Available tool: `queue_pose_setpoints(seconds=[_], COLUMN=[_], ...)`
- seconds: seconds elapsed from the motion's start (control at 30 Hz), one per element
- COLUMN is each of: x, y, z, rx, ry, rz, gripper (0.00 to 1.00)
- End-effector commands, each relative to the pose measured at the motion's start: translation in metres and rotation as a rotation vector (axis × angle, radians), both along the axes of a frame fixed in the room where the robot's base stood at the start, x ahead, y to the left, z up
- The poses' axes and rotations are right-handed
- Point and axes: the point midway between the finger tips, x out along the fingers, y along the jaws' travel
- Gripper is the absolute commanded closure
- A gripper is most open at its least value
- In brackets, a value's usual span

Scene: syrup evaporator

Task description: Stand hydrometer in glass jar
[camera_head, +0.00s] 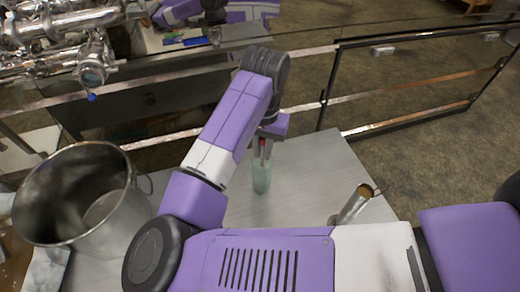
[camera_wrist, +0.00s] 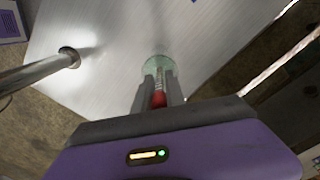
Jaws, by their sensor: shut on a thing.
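The glass jar (camera_head: 261,181) stands upright on the metal table, pale green and see-through. It also shows in the wrist view (camera_wrist: 154,62), just beyond my fingertips. My gripper (camera_head: 264,138) is above the jar and shut on the hydrometer (camera_head: 262,150), a slim piece with a red part. In the wrist view the hydrometer (camera_wrist: 158,99) sits between my two fingers (camera_wrist: 158,88), its red part near me and a pale marked stem pointing into the jar's outline. How deep its lower end reaches in the jar is hard to tell.
A large steel pot (camera_head: 75,238) stands at the left of the table (camera_head: 300,180). A slim metal cylinder (camera_head: 353,205) stands to the jar's right, also visible in the wrist view (camera_wrist: 38,72). A railing (camera_head: 330,104) runs behind. The table around the jar is clear.

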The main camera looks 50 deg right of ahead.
Motion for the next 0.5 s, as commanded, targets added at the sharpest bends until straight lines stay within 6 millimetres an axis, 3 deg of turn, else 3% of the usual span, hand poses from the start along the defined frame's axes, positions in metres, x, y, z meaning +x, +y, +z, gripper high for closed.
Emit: queue_pose_setpoints(seconds=[0.2, 0.23, 0.33, 0.5], x=[-0.0001, -0.0001, -0.0001, -0.0001], y=[0.0000, 0.0000, 0.0000, 0.0000], z=[-0.0001, 0.0000, 0.0000, 0.0000], rx=[0.000, 0.000, 0.000, 0.000], ry=[0.000, 0.000, 0.000, 0.000], rz=[0.000, 0.000, 0.000, 0.000], gripper=[1.00, 0.80, 0.61, 0.59])
